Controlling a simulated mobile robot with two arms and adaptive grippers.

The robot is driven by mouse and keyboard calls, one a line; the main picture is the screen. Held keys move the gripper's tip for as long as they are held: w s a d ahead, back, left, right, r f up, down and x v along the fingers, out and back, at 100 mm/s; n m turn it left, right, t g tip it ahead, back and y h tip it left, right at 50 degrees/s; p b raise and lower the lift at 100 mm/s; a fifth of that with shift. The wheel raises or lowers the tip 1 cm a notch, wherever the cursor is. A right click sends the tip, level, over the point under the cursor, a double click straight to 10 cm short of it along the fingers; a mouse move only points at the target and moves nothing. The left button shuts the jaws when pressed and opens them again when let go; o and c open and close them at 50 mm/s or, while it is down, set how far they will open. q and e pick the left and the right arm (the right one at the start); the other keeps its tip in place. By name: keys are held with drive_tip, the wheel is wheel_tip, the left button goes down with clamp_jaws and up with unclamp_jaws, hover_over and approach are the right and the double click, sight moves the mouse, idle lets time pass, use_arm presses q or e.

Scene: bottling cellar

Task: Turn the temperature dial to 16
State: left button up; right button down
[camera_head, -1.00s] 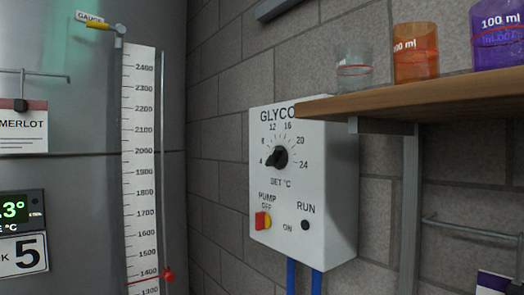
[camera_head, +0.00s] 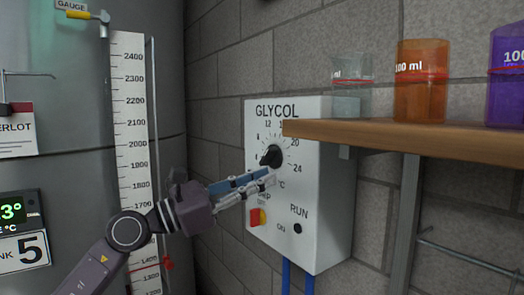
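The temperature dial (camera_head: 271,156) is a black knob on the white GLYCOL control box (camera_head: 320,225) on the brick wall. Its pointer end is turned to the lower left, near the low end of the scale. The 12, 20 and 24 marks show; the 16 is mostly hidden behind the shelf corner. My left gripper (camera_head: 270,177) reaches in from the lower left, its fingertips just below the knob in the picture. Its fingers look parted, with nothing seen between them; whether they touch the box is unclear. They cover part of the lettering below the dial. My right gripper is not in view.
A wooden shelf (camera_head: 430,142) with clear, orange (camera_head: 421,95) and purple beakers juts out at the upper right, overlapping the box's edge. A tank with a gauge strip (camera_head: 132,120) stands left.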

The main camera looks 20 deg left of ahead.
sight(263, 157)
use_arm(q)
drive_tip(key=a+r+m+y, duration=0.3)
drive_tip(key=a+m+y, duration=0.1)
drive_tip(key=a, duration=0.2)
drive_tip(key=p+x, duration=0.4)
drive_tip(key=x, duration=0.3)
drive_tip(key=shift+w+a+r, duration=0.1)
drive_tip(key=shift+r, duration=0.1)
drive_tip(key=shift+w+f, duration=0.1)
drive_tip(key=shift+w, duration=0.15)
drive_tip(key=shift+c, duration=0.5)
clamp_jaws()
